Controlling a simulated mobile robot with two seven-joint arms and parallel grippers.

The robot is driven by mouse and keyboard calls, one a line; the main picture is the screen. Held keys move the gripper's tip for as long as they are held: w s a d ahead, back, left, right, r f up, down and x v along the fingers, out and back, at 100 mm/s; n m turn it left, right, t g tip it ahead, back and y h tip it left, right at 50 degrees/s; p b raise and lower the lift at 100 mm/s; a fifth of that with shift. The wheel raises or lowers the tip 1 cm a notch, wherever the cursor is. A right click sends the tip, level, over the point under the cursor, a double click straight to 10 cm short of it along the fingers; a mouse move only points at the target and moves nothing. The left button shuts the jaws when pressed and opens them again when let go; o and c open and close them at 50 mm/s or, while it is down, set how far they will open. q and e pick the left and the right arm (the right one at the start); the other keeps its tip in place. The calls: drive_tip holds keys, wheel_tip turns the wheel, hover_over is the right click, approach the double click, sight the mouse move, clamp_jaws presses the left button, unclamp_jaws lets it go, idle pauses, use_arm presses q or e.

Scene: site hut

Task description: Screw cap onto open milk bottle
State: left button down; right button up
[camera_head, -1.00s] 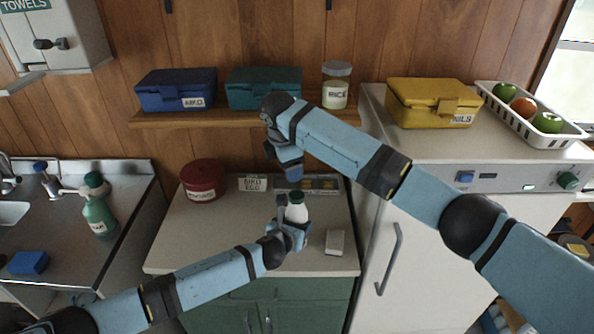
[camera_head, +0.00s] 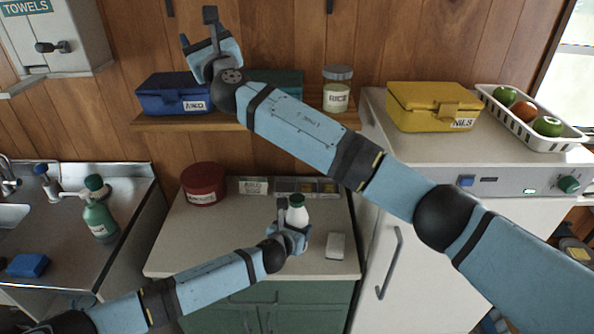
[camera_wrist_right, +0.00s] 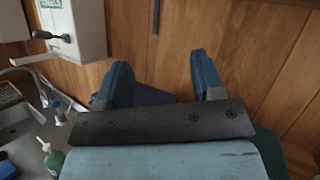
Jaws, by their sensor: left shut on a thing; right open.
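A white milk bottle (camera_head: 297,216) stands upright at the counter, with a dark green cap (camera_head: 297,200) on its mouth. How tightly the cap sits cannot be told. My left gripper (camera_head: 288,222) is shut on the bottle's body and hides part of its lower half. My right gripper (camera_head: 198,28) is raised high at the upper left, in front of the wall and well away from the bottle. Its two fingers are apart and empty, as the right wrist view (camera_wrist_right: 160,75) also shows.
A red tin (camera_head: 203,185) and a white block (camera_head: 335,246) are on the counter (camera_head: 190,245). Above it, a shelf (camera_head: 160,123) holds a blue box (camera_head: 165,95), a teal box (camera_head: 290,82) and a rice jar (camera_head: 336,95). The fridge-like cabinet (camera_head: 430,260) stands right.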

drive_tip(key=s+a+f+n+g+y, duration=0.2)
drive_tip(key=n+g+y, duration=0.35)
drive_tip(key=n, duration=0.35)
drive_tip(key=n+g+h, duration=1.4)
drive_tip(key=n+h, duration=0.3)
hover_over(297, 198)
wheel_tip(297, 198, down, 27)
drive_tip(key=shift+f, duration=4)
drive_tip(key=shift+c, duration=0.2)
